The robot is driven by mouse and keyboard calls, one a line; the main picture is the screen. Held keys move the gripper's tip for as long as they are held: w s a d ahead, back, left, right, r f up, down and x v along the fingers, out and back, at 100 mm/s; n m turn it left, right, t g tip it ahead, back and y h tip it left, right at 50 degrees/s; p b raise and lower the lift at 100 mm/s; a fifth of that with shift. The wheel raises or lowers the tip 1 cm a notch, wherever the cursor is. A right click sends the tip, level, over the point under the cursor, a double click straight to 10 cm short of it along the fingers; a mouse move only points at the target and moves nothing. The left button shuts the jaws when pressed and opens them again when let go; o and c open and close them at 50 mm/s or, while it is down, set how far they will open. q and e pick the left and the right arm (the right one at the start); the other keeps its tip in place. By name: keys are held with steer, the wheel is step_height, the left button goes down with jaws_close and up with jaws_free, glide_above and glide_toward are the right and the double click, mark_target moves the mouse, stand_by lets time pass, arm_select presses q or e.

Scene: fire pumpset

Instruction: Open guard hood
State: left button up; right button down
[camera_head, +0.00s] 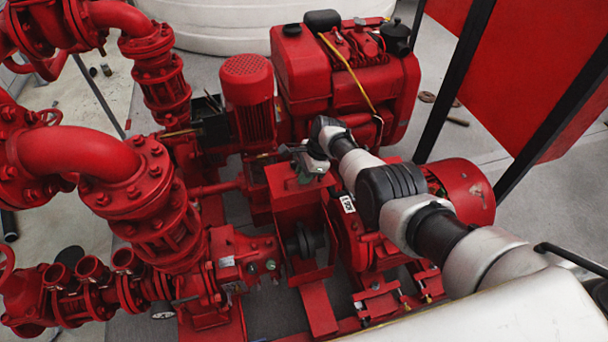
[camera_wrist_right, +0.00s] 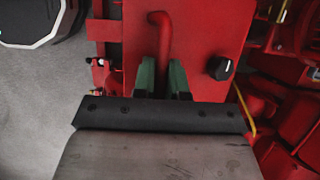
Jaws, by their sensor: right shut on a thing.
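The guard hood (camera_head: 296,203) is a red sheet-metal box in the middle of the pumpset. A dark coupling (camera_head: 303,243) shows below and in front of it. In the right wrist view, the hood's flat red panel (camera_wrist_right: 205,30) fills the middle and carries a bent red handle (camera_wrist_right: 162,40). My right gripper (camera_head: 306,168) is at the top of the hood. Its two green fingers (camera_wrist_right: 161,80) are shut on the lower part of the handle, which is partly hidden between them. My left gripper is in neither view.
A black knob (camera_wrist_right: 220,68) sits right of the handle. A red motor (camera_head: 247,95) and a red engine (camera_head: 345,75) stand behind the hood. Thick red pipes (camera_head: 85,150) fill the left. A red panel on black posts (camera_head: 530,75) stands at the right.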

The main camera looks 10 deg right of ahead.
steer(key=c, duration=1.2)
jaws_free()
steer(key=p+v, duration=0.5)
steer(key=v, duration=0.4)
steer(key=shift+d+r+p, duration=0.15)
steer(key=shift+r+p, duration=0.15)
steer(key=shift+r, duration=0.05)
steer(key=shift+d+r, duration=0.2)
steer(key=shift+r, duration=0.2)
